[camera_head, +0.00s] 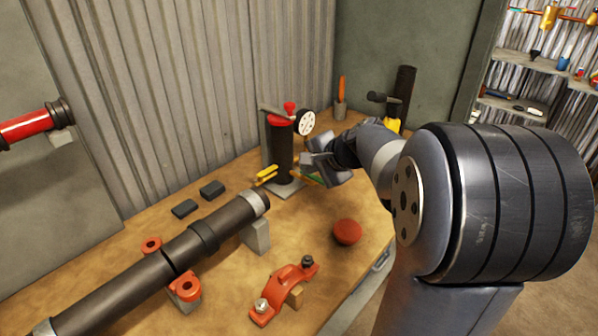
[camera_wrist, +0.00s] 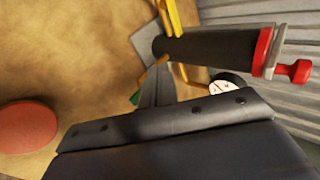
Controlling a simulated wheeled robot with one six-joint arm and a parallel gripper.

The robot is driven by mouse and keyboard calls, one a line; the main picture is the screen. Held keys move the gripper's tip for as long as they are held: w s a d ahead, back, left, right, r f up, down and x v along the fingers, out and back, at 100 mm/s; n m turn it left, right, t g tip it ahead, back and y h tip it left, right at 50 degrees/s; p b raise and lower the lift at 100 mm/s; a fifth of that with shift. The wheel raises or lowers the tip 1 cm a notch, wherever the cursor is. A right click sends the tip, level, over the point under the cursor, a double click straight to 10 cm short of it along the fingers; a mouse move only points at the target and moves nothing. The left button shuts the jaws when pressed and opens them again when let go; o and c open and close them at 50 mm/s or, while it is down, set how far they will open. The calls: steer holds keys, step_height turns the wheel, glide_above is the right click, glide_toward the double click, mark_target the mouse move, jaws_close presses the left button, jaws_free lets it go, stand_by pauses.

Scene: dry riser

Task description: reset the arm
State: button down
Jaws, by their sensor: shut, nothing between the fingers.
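My arm reaches in from the right over the wooden bench in the head view, with my gripper (camera_head: 312,170) shut and empty beside a dark upright cylinder (camera_head: 280,150). The cylinder has a red top, a white round gauge (camera_head: 307,123) and a yellow lever at its foot. In the wrist view my gripper's fingers (camera_wrist: 155,88) show partly above the dark wrist housing, close to the cylinder (camera_wrist: 210,50). The gauge (camera_wrist: 227,84) is partly hidden there by the housing. I cannot tell whether the fingers touch the cylinder or its lever.
A dark pipe (camera_head: 130,275) lies along the bench on supports. A dark upright tube (camera_head: 404,90) stands behind my arm. Corrugated wall (camera_head: 190,80) bounds the bench. Shelves (camera_head: 530,65) are at right.

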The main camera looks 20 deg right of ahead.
steer(key=shift+v, duration=1.4)
steer(key=shift+w, duration=0.1)
